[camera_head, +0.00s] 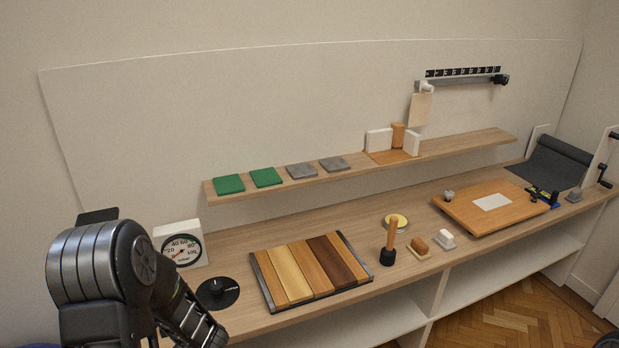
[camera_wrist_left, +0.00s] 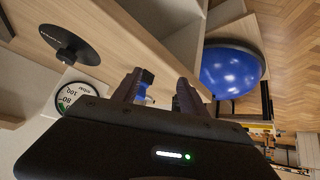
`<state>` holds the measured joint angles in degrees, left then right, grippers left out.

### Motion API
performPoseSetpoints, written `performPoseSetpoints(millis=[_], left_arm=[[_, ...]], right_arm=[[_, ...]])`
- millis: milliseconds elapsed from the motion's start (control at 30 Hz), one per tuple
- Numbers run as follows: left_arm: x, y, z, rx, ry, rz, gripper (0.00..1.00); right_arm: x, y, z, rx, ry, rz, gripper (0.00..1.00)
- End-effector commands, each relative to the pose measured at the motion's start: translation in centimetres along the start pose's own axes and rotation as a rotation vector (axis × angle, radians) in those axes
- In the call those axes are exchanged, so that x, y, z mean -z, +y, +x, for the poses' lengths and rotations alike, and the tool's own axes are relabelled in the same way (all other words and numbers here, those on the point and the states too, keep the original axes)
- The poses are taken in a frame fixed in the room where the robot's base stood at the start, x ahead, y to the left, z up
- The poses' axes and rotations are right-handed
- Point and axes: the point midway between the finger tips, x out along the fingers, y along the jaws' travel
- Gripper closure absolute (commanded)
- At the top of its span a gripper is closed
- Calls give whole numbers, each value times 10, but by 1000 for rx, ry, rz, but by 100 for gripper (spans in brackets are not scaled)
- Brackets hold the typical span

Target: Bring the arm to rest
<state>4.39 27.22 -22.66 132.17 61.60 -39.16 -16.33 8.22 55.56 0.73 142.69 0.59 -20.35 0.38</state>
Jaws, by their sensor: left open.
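My left arm (camera_head: 110,275) comes in at the lower left of the head view, bent in front of the bench's left end. Its gripper does not show clearly there. In the left wrist view my left gripper (camera_wrist_left: 160,90) has its two fingers apart. A small blue and black thing (camera_wrist_left: 146,84) shows between the fingers, but I cannot tell its distance or whether it is touched. My right gripper is not in view.
The bench holds a dial gauge (camera_head: 181,250), black disc (camera_head: 218,293), board of wooden strips (camera_head: 312,270), wooden-handled tool (camera_head: 390,240) and orange board (camera_head: 490,207). A shelf (camera_head: 450,147) runs above. A blue ball (camera_wrist_left: 230,70) is on the floor.

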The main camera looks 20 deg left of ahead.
Motion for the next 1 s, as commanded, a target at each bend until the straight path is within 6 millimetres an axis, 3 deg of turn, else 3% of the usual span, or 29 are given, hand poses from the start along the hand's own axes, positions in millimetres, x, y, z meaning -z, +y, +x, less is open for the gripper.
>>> performPoseSetpoints(millis=[267,400,467,500,600,700,833,1000], left_arm=[[-98,44,-17,-215,-187,254,50],[-182,50,-41,-340,-352,453,50],[-228,44,-58,-398,-449,562,50],[-258,37,-71,-436,-516,634,50],[-322,12,-106,-518,-669,799,50],[-368,-14,-136,-583,-789,924,50],[-401,-37,-160,-622,-879,998,50],[-412,-48,-164,-613,-912,1005,50]], right_arm=[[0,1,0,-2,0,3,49],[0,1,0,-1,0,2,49],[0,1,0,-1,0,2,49],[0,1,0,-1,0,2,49],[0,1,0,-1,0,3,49],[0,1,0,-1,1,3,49],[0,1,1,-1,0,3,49],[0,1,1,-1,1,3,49]])
